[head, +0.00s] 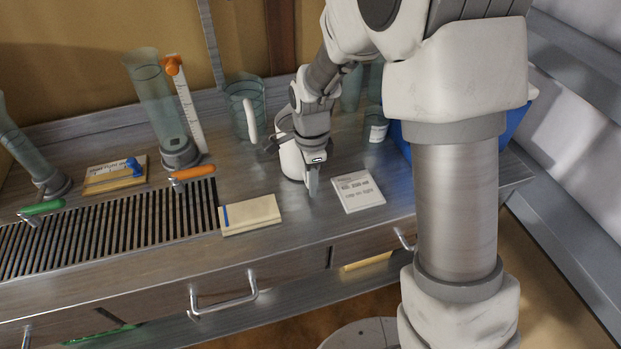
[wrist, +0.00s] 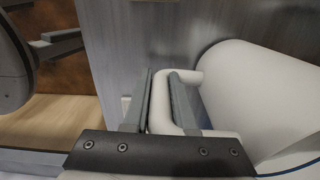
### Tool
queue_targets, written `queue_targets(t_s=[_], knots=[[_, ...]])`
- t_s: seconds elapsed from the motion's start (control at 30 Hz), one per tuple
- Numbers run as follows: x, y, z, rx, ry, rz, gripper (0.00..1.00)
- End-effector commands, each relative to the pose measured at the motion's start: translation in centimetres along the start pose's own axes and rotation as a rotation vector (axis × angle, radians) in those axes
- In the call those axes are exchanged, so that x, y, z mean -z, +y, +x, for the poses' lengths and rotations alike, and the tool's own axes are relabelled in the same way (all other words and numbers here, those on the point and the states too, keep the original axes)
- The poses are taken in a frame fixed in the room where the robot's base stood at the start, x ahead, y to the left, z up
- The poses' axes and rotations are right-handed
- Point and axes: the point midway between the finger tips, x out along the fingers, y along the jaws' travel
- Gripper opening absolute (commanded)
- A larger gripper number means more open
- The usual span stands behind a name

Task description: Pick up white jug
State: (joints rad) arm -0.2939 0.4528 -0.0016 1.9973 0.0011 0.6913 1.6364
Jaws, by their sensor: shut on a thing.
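The white jug (head: 290,161) is on the metal counter in the head view, partly hidden behind my gripper (head: 312,182). It looks upright; I cannot tell whether its base touches the counter. In the wrist view the jug's rounded white body (wrist: 255,100) fills the right side. Its handle (wrist: 160,103) passes between the two grey fingers of my gripper (wrist: 160,82), which are shut on it.
A clear jug with a white handle (head: 246,108) stands just behind. A white card (head: 358,190) lies to the right and a cream block (head: 250,214) to the left. A slatted drain (head: 120,225), a tall cylinder (head: 158,110) and a blue bin (head: 514,122) are farther off.

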Motion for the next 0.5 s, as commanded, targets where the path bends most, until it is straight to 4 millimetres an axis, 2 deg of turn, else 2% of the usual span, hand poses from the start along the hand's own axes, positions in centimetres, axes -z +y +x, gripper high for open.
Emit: queue_targets(t_s=[0.5], knots=[[0.2,0.0,-4.0,0.007,0.000,0.001,0.00]])
